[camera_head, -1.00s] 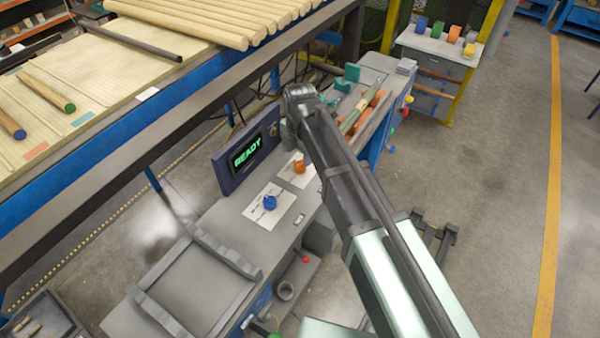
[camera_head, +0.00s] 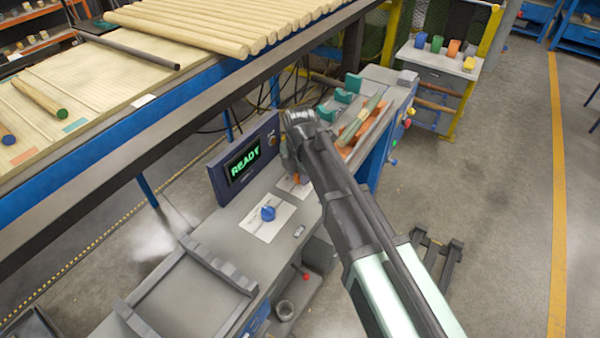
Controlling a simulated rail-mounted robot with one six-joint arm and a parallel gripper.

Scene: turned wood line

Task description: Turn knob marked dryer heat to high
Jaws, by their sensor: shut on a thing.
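A blue knob (camera_head: 268,213) sits on a white marked plate (camera_head: 262,228) on the grey bench, in full view. An orange knob (camera_head: 301,179) sits on a second white plate (camera_head: 285,186) behind it to the right. My arm hides much of that knob and plate. My gripper (camera_head: 293,170) points down at the orange knob and is shut on it, though its fingertips are hard to make out. The lettering on both plates is too small to read, so I cannot tell which knob is dryer heat or its setting.
A dark blue panel (camera_head: 228,175) with a screen reading READY stands behind the knobs. A grey frame tray (camera_head: 178,292) lies at the front left. Wood pieces and green blocks (camera_head: 343,96) lie beyond my wrist. A conveyor beam (camera_head: 150,135) runs above at left.

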